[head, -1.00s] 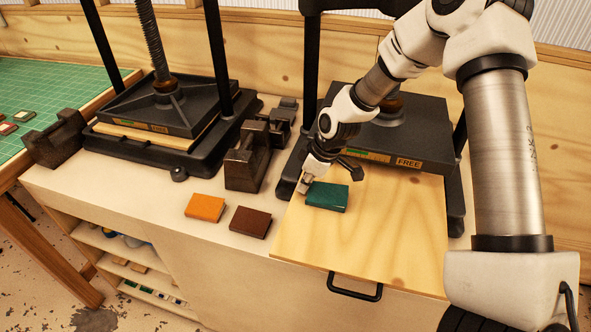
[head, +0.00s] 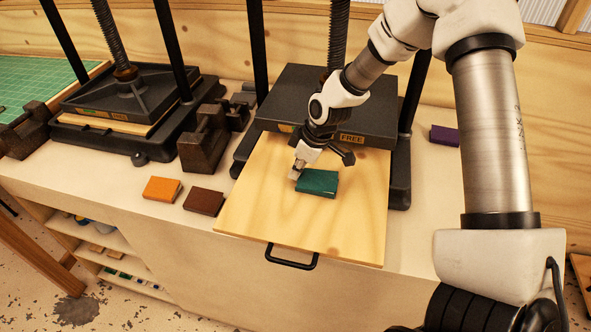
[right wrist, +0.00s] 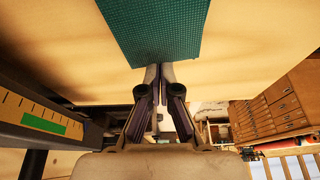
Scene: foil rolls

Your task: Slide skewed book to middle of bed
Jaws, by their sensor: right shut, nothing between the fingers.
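The teal book (head: 317,184) lies flat on the pale wooden bed (head: 255,215) that sticks out from the right-hand press. My right gripper (head: 296,174) is shut and empty, low at the book's left side. In the right wrist view its closed fingertips (right wrist: 158,70) are at the edge of the teal cover (right wrist: 158,30), seemingly touching it. My left gripper is in no view.
The dark press plate (head: 330,100), labelled FREE, overhangs the bed's back. An orange book (head: 162,189) and a brown book (head: 203,201) lie on the bench left of the bed. Dark metal blocks (head: 205,140) stand behind them. A purple book (head: 445,135) lies at right.

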